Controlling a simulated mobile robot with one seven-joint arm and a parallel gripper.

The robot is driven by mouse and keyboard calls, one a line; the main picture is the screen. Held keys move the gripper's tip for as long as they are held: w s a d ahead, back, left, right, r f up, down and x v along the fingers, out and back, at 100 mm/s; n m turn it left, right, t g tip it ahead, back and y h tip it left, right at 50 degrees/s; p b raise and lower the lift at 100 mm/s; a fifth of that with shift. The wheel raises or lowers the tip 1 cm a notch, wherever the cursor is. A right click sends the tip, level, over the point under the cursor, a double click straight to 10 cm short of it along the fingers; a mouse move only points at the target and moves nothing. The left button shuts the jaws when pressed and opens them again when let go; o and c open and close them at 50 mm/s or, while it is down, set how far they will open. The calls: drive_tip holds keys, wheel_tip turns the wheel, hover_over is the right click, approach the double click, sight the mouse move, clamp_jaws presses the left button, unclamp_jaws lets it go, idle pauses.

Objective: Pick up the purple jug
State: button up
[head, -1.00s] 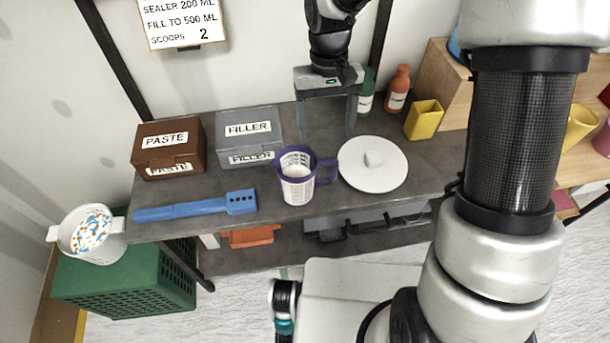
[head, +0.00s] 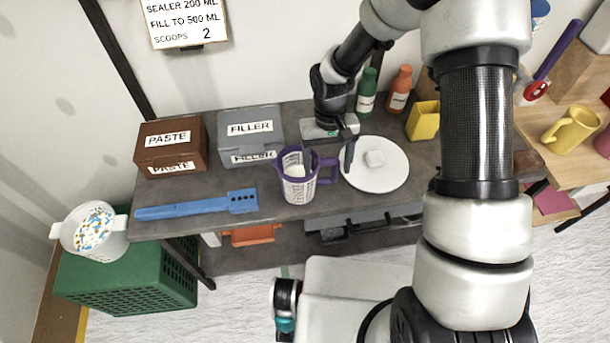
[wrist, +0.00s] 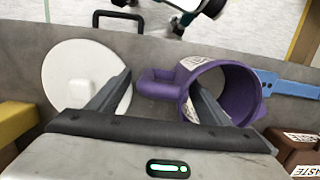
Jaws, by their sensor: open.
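The purple jug (head: 297,190), white-bodied with a purple rim and handle, stands upright near the front of the grey bench. In the wrist view its purple rim and open mouth (wrist: 232,68) are on the right, with the handle (wrist: 157,84) pointing left. My gripper (head: 328,164) is open and points down over the jug's handle side. In the wrist view the handle lies between the two fingers (wrist: 160,82). The right finger overlaps the jug's mouth, seemingly inside the rim; its depth and any contact are unclear. The left finger is beyond the handle, over the white lid.
The round white lid (head: 385,180) lies close right of the jug. Green (head: 367,88) and orange (head: 400,90) bottles and a yellow container (head: 423,122) stand back right.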

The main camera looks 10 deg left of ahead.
drive_tip(key=c, duration=1.6)
